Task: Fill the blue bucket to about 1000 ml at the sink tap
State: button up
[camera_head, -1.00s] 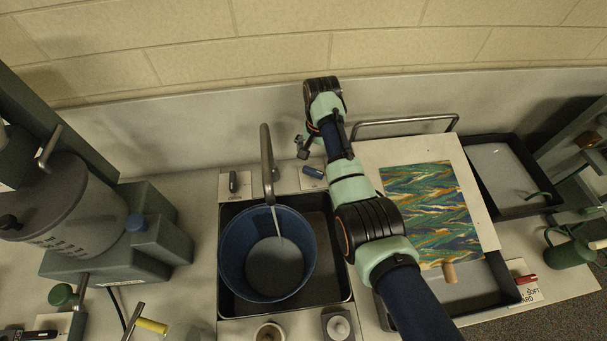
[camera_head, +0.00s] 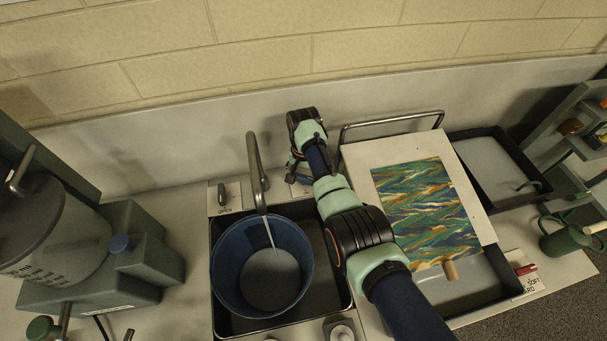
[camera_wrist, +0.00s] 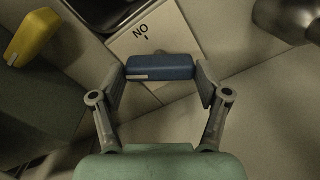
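The blue bucket (camera_head: 226,248) stands upright in the dark sink basin (camera_head: 335,292). A thin pale stream runs from the grey tap (camera_head: 256,165) into it, and greyish liquid covers its bottom. I cannot read a level mark. My gripper (camera_head: 297,172) is behind the sink, right of the tap, over a small blue lever.
A plate marked "OPEN" (camera_head: 224,208) with a dark handle is left of the tap. A board with a marbled sheet (camera_head: 425,210) lies right of my arm, beside a metal rail (camera_head: 392,120). A large grey-green machine (camera_head: 145,255) stands left.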

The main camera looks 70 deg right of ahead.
jog(key=c, duration=0.5)
jog(key=n+p, duration=0.1)
jog(key=n, duration=0.1)
jog(key=shift+r+n, duration=0.1)
jog(key=shift+n, duration=2)
jog(key=o, duration=1.2)
